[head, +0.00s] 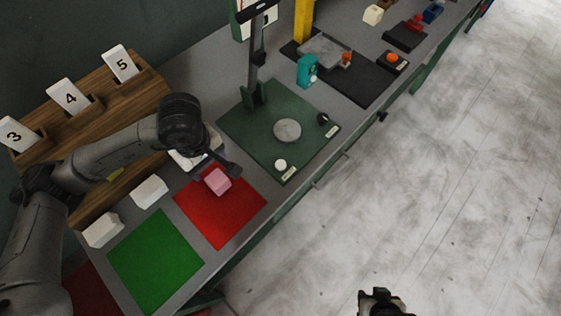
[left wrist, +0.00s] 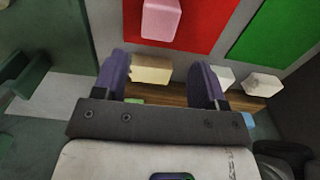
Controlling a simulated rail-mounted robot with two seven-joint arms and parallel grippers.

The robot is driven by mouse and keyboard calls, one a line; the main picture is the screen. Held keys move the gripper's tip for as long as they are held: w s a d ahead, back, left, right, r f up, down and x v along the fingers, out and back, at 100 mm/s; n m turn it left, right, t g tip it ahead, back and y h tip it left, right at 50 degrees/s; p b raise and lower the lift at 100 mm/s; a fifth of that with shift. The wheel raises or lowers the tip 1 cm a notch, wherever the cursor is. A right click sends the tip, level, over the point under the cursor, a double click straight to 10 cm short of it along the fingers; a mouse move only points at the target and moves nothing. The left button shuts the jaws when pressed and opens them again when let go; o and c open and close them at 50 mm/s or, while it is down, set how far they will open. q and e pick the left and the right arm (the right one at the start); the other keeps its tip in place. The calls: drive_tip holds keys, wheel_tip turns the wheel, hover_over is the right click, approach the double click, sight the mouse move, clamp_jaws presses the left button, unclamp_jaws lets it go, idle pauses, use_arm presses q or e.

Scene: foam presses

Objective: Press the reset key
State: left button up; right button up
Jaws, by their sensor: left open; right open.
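No key's lettering is legible. The dark green press base (head: 245,125) bears a white round button (head: 280,164) and a black knob (head: 323,118), each beside a small unreadable label. A grey disc (head: 287,130) lies between them. A red-orange button (head: 393,58) sits on a black box farther back. My left gripper (head: 222,168) is open above the table, left of the white button, near the pink block (head: 217,181). In the left wrist view its purple fingers (left wrist: 165,80) are apart, with a cream block (left wrist: 151,69) visible between them; contact is unclear. My right gripper (head: 382,300) is over the floor.
A red mat (head: 235,222) and a green mat (head: 150,265) lie in front. White blocks (head: 150,191) stand by the wooden rack (head: 140,85) with numbered cards. The press's upright post (head: 255,70) rises behind the disc. A teal object (head: 307,70) stands beyond the press base.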

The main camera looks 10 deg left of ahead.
use_arm(q)
clamp_jaws()
idle(0.4)
idle(1.0)
